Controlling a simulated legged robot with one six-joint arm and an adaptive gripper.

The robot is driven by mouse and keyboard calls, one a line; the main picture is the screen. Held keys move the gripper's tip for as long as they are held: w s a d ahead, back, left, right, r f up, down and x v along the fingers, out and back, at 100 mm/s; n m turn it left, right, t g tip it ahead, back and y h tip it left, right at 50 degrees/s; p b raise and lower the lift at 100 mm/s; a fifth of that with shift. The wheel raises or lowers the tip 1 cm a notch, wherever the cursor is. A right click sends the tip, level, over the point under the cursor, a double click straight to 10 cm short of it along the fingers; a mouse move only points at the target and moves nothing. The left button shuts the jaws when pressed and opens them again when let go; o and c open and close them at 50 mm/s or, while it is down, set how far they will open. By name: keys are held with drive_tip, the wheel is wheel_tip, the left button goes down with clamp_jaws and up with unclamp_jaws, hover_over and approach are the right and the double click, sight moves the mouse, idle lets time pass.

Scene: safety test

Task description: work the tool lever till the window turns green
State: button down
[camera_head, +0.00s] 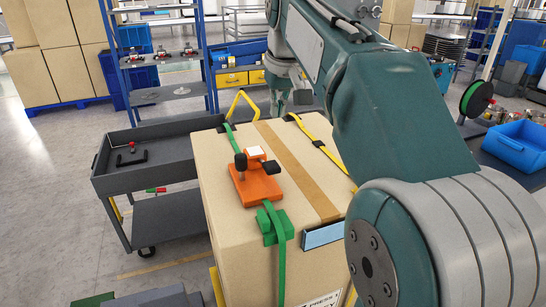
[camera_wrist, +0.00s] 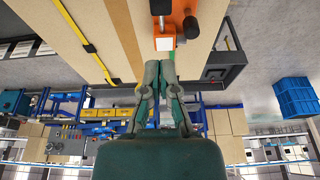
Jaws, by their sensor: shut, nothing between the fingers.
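An orange strapping tool (camera_head: 255,185) sits on top of a tall cardboard box (camera_head: 225,225), on a green strap (camera_head: 273,225). It has a pale, whitish window (camera_head: 255,151) on top, a black handle (camera_head: 269,167) on the right and a dark knob on a stem (camera_head: 240,163) on the left. The tool also shows at the top of the wrist view (camera_wrist: 178,20), with its white window (camera_wrist: 165,44). My gripper (camera_head: 282,103) is at the far side of the box top, apart from the tool. In the wrist view its fingers (camera_wrist: 160,66) are together and empty.
A yellow strap (camera_head: 320,146) runs along the box right of the tool. A dark cart (camera_head: 150,150) stands left of the box. Blue shelving (camera_head: 165,75) stands behind. A blue bin (camera_head: 520,145) lies at the right. My arm covers much of the right side.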

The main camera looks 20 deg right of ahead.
sight(276, 172)
drive_tip(key=x, duration=0.9)
drive_tip(key=s+x, duration=0.1)
drive_tip(key=x, duration=0.3)
drive_tip(key=shift+f, duration=0.3)
drive_tip(key=shift+s+f+t, duration=0.4)
drive_tip(key=shift+f+t, duration=0.3)
drive_tip(key=shift+t, duration=0.05)
drive_tip(key=shift+s+f+t, duration=0.4)
drive_tip(key=shift+f+t, duration=0.3)
drive_tip(key=shift+t, duration=0.05)
drive_tip(key=shift+s+f, duration=0.15)
drive_tip(key=shift+f, duration=0.55)
drive_tip(key=shift+s+f, duration=0.15)
drive_tip(key=shift+f, duration=0.6)
drive_tip(key=shift+r, duration=0.4)
drive_tip(key=s+f+v, duration=0.1)
drive_tip(key=v, duration=1.2)
drive_tip(key=shift+s, duration=0.4)
drive_tip(key=shift+r, duration=0.1)
